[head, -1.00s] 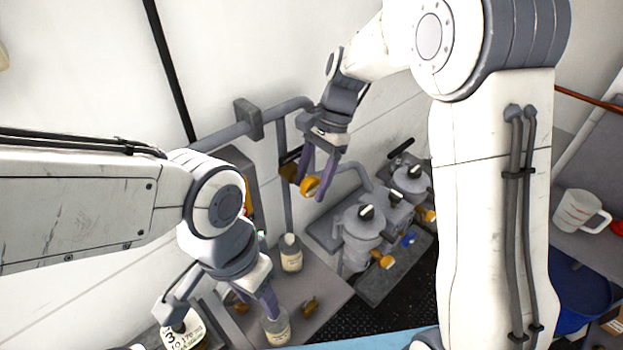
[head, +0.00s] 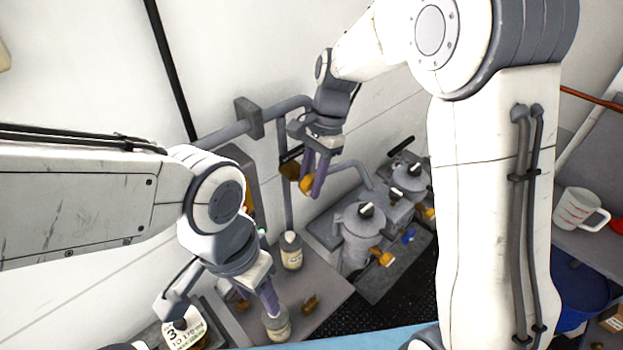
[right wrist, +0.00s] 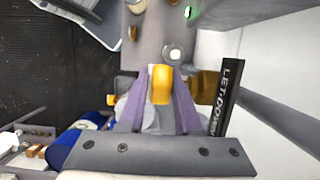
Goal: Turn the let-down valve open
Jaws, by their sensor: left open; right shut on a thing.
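The let-down valve has a yellow handle (head: 306,184) on a brass body (head: 289,170) under the grey pipe by the wall. My right gripper (head: 313,190) is shut on the yellow handle. In the right wrist view the handle (right wrist: 161,85) sits between the purple fingers (right wrist: 160,100), with the brass body (right wrist: 206,87) and a black LET-DOWN label (right wrist: 226,98) beside it. My left gripper (head: 270,298) is open, low at the left, by a bottle (head: 277,324) on the grey bench. One of its fingers overlaps that bottle; I cannot tell if they touch.
Another bottle (head: 291,252) stands under the valve's down pipe. Grey filter housings (head: 362,232) with yellow-handled valves stand right of it. A measuring jug (head: 580,210) and blue bin (head: 580,285) are at the far right.

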